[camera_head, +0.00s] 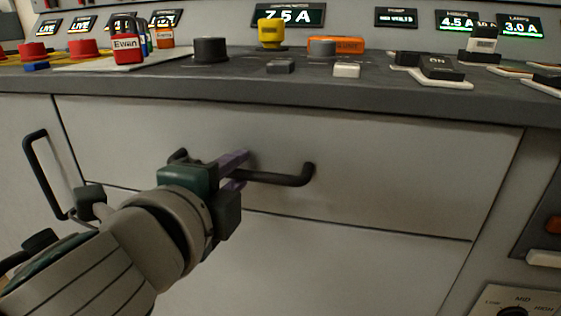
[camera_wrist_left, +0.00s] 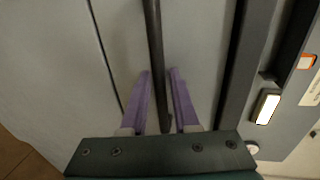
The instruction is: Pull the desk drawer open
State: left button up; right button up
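The desk drawer (camera_head: 400,165) is a wide pale grey front under the dark worktop, and it looks flush with the desk. Its black bar handle (camera_head: 285,179) runs sideways across the front and is partly hidden by my left gripper (camera_head: 236,168). In the left wrist view the handle (camera_wrist_left: 153,50) runs as a dark bar between the two purple fingers of my left gripper (camera_wrist_left: 160,78). The fingers are apart, with a visible gap between the bar and the right finger. The left finger is close to the bar; contact cannot be told. My right gripper is not in view.
The worktop edge (camera_head: 300,92) overhangs just above the drawer. A second black handle (camera_head: 42,175) sits on the panel at left. A control panel (camera_head: 520,300) is at lower right.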

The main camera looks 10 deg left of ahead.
pick_arm(q)
jog(key=shift+w, duration=0.1)
grip_shut()
dwell(1.4)
